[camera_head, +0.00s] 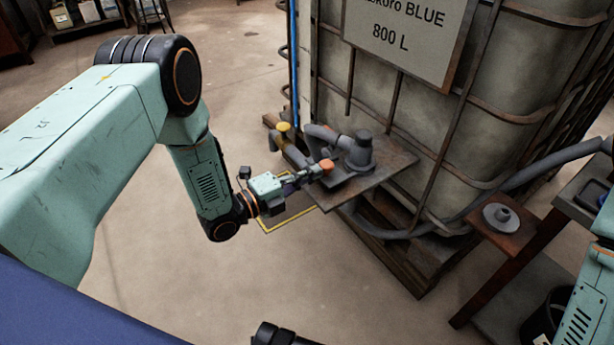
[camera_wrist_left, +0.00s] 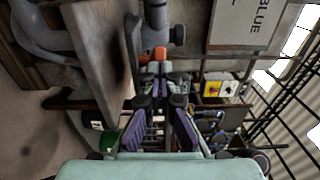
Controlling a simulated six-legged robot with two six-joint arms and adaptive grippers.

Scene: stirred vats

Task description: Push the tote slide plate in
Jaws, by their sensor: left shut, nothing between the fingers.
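The tote (camera_head: 470,110) is a large pale tank in a rusty cage with a sign on it. A grey valve fitting (camera_head: 359,155) stands over a flat brown shelf (camera_head: 385,180) at its foot. A small orange end piece (camera_head: 327,165) sticks out of the fitting toward my left gripper (camera_head: 312,173); it appears to be the slide plate's end, and the plate itself is hidden. The left gripper is shut and empty, its tips close to the orange piece. In the wrist view, the orange piece (camera_wrist_left: 158,53) lies just beyond the fingertips (camera_wrist_left: 160,70); contact cannot be told.
A yellow-capped pipe (camera_head: 284,130) rises just behind my left gripper. Floor to the front is clear. Part of my right arm shows at the right edge.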

